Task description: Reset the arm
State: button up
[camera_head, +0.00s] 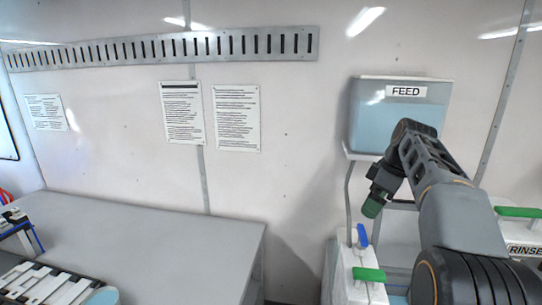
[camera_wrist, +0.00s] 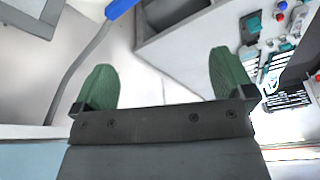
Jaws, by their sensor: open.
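My arm reaches up from the lower right in the head view. Its end is bent downward in front of the wall, just below and in front of the FEED tank (camera_head: 397,115). My gripper (camera_head: 372,207) points down with green fingertips. In the wrist view my gripper (camera_wrist: 160,80) shows its two green fingers spread wide apart. Nothing is between them, so it is open and empty. A blue-handled valve (camera_head: 362,236) stands below the fingertips, apart from them. Its blue handle also shows in the wrist view (camera_wrist: 120,7).
A green-handled valve (camera_head: 369,275) sits on the white unit below the gripper. Another green handle (camera_head: 518,212) is by the RINSE label (camera_head: 525,250) at right. A grey table (camera_head: 190,245) at left is mostly bare, with equipment (camera_head: 50,285) on its left end. Notices hang on the wall.

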jog(key=s+a+f+m+t+h, duration=0.1)
jog(key=s+a+f+m, duration=0.4)
jog(key=s, duration=0.5)
jog(key=s+a+f+m+t+h, duration=0.2)
jog(key=s+a+f+m, duration=0.3)
jog(key=s+f, duration=0.4)
jog(key=shift+s+m, duration=0.3)
jog(key=shift+s, duration=0.1)
jog(key=shift+s+a+f, duration=0.1)
jog(key=shift+s+f, duration=0.1)
jog(key=shift+f, duration=0.25)
jog(key=shift+c, duration=0.4)
